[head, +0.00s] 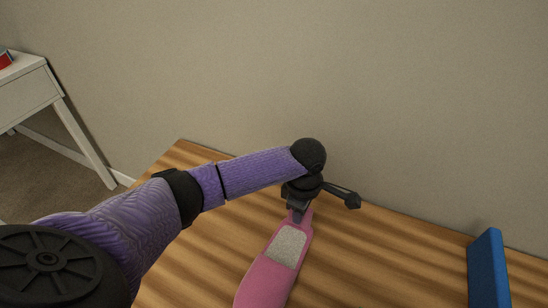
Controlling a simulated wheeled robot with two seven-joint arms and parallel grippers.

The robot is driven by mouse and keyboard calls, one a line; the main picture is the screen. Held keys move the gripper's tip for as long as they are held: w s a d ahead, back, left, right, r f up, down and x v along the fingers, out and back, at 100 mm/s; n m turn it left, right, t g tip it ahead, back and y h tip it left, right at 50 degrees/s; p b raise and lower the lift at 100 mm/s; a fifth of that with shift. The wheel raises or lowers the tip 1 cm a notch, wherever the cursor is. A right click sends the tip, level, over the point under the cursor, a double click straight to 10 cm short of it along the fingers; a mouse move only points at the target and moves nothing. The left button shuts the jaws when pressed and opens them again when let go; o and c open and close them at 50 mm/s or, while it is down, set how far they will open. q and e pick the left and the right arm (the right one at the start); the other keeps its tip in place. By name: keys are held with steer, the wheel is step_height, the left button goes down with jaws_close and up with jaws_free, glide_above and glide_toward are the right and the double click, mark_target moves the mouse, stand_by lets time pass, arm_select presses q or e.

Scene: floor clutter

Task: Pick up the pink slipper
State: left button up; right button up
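The pink slipper (268,277) shows at the bottom centre of the head view, over the wooden surface. Its pale grey insole faces up. Its heel end points up the picture and its toe end is cut off by the lower edge. My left gripper (298,214) is at the heel end, pointing down and overlapping it in the picture. I cannot tell whether its fingers are gripping the heel or are only close to it. I cannot tell whether the slipper is lifted or resting. My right gripper is out of view.
The striped wooden tabletop (390,255) is mostly clear and ends at a plain wall (400,80). A blue upright object (487,270) stands at the right. A white desk (25,90) with a partly seen red object (5,60) is at the far left.

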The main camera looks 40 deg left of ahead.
arm_select(q)
jaws_close()
stand_by(1.1)
